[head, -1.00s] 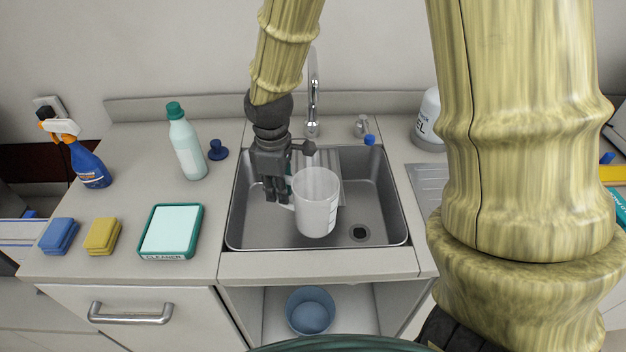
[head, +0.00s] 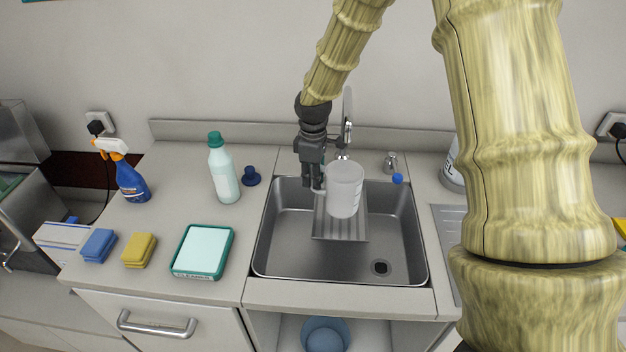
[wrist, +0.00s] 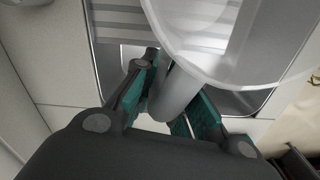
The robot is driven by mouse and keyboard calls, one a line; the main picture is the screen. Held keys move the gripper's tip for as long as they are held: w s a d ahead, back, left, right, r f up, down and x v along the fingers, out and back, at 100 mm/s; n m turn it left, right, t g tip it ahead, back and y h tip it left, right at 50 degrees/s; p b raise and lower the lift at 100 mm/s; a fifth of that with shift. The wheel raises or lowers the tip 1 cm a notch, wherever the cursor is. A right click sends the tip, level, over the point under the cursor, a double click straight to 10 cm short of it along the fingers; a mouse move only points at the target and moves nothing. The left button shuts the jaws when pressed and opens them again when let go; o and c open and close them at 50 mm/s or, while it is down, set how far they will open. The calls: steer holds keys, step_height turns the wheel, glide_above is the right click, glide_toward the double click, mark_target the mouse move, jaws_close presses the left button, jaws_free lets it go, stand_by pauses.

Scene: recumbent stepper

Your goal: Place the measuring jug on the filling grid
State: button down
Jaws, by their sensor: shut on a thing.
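The measuring jug (head: 344,190) is a translucent white cup with a handle. It is upright over the back part of the sink in the head view. My gripper (head: 316,187) is shut on its handle, to the left of the jug's body. In the wrist view the teal finger pads of my gripper (wrist: 172,105) flank the handle, and the jug (wrist: 235,40) fills the upper right. The filling grid (head: 341,228) is a ribbed grey rack in the back of the sink, below the jug. Part of the grid is hidden by the jug. I cannot tell whether the jug touches it.
The steel sink (head: 275,245) has a tap (head: 347,125) behind it. A green-capped bottle (head: 224,172), a blue stopper (head: 251,176), a spray bottle (head: 131,180), two sponges and a teal-framed tray (head: 229,240) stand on the left counter. A blue bowl (head: 325,337) is below.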

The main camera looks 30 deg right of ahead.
steer(key=shift+w+d+f+p, duration=0.15)
steer(key=shift+f+p, duration=0.15)
steer(key=shift+f, duration=0.25)
steer(key=shift+w+d+f+p, duration=0.1)
steer(key=shift+w+f+p, duration=0.1)
steer(key=shift+f+p, duration=0.3)
steer(key=shift+w+d+f+p, duration=0.1)
steer(key=shift+w+f+p, duration=0.05)
steer(key=shift+f, duration=0.5)
steer(key=shift+a+f, duration=0.1)
steer(key=c, duration=1.4)
jaws_free()
steer(key=shift+c, duration=0.2)
step_height(320, 180, up, 8)
steer(key=b, duration=0.2)
steer(key=shift+f, duration=0.15)
